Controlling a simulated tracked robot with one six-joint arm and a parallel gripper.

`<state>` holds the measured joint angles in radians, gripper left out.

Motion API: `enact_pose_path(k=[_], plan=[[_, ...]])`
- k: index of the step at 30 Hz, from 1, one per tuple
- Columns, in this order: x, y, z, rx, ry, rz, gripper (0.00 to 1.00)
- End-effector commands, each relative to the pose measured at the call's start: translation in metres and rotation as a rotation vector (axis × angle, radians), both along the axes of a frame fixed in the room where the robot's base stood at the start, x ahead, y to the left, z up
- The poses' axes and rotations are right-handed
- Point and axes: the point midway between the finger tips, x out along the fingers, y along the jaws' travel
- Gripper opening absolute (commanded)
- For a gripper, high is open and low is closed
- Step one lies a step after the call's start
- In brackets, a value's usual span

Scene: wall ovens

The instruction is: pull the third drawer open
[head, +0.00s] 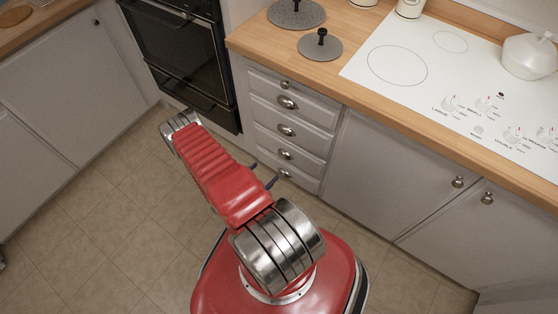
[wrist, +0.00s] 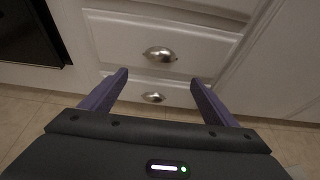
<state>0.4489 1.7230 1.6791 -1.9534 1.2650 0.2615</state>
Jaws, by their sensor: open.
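A narrow grey stack of drawers with metal cup handles stands under the counter, left of the hob cupboards. Counting from the top, the third drawer (head: 305,135) is shut, with its handle (head: 286,130) in the middle of its front. My gripper (head: 262,174) is open and empty, low in front of the stack, with its dark fingers apart. In the wrist view my gripper (wrist: 159,78) points at the lower drawers. A larger handle (wrist: 160,54) shows just above and between the fingertips, and a lower handle (wrist: 153,97) shows between the fingers. No contact is visible.
A black oven (head: 180,50) stands left of the drawers. A grey cupboard (head: 385,175) is to the right. The wooden counter (head: 285,62) juts above the drawers. Tiled floor (head: 120,220) is clear to the left.

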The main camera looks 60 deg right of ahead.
Motion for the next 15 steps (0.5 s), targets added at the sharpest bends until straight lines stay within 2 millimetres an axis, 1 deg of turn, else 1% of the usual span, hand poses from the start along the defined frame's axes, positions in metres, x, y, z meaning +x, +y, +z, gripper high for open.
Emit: enact_pose_path(k=[8, 11, 15], plan=[[-0.001, -0.003, -0.001, 0.000, 0.000, -0.002, 0.81], [-0.001, -0.007, -0.003, 0.000, -0.001, -0.004, 0.81], [-0.004, -0.019, -0.007, 0.000, 0.000, -0.004, 0.81]])
